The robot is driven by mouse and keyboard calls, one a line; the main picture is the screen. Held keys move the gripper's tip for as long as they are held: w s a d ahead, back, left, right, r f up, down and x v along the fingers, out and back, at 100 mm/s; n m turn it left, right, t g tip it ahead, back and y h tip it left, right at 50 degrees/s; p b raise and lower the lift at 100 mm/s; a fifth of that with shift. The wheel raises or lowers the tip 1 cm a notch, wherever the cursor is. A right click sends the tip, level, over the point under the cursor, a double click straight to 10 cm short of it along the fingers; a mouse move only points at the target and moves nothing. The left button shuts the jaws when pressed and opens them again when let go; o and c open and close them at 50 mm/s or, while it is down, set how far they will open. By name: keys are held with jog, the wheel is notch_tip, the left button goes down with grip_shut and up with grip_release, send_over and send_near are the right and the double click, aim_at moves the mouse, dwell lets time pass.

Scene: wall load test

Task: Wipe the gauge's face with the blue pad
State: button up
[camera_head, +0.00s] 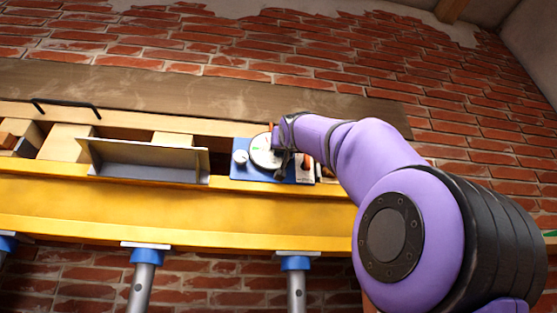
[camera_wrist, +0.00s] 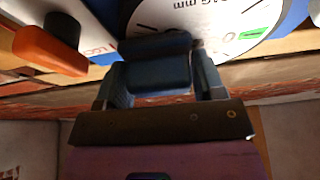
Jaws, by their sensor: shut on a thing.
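The gauge has a round white face (camera_head: 262,150) with a small green mark, set on a blue plate (camera_head: 240,173) on the yellow beam. In the wrist view, part of the gauge's face (camera_wrist: 225,18) with printed marks fills the top. My gripper (camera_wrist: 157,72) is shut on the dark blue pad (camera_wrist: 160,74), which lies between its two fingers. The pad overlaps the near edge of the face in that view; I cannot tell whether it touches. In the head view my gripper (camera_head: 284,158) covers the face's right side, and the pad cannot be made out.
A yellow beam (camera_head: 150,208) runs across on grey props with blue collars (camera_head: 295,263). A grey metal channel (camera_head: 150,158) stands left of the gauge. An orange and black handle (camera_wrist: 50,47) is close to my gripper's left in the wrist view. A brick wall rises behind.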

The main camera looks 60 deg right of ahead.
aim_at(258, 144)
jog(key=shift+s+d, duration=0.15)
jog(key=shift+d, duration=0.05)
jog(key=shift+w+a, duration=1.35)
jog(key=shift+w, duration=0.2)
jog(key=shift+w+a, duration=1.3)
jog(key=shift+w, duration=0.35)
jog(key=shift+r, duration=0.3)
jog(key=shift+s+d, duration=1.35)
jog(key=shift+s, duration=0.25)
jog(key=shift+s+d, duration=1.3)
jog(key=shift+s, duration=0.25)
jog(key=shift+w+a, duration=1.4)
jog(key=shift+w, duration=0.15)
jog(key=shift+w+a, duration=0.65)
jog(key=shift+w, duration=0.15)
jog(key=shift+w+a, duration=0.6)
jog(key=shift+w, duration=0.2)
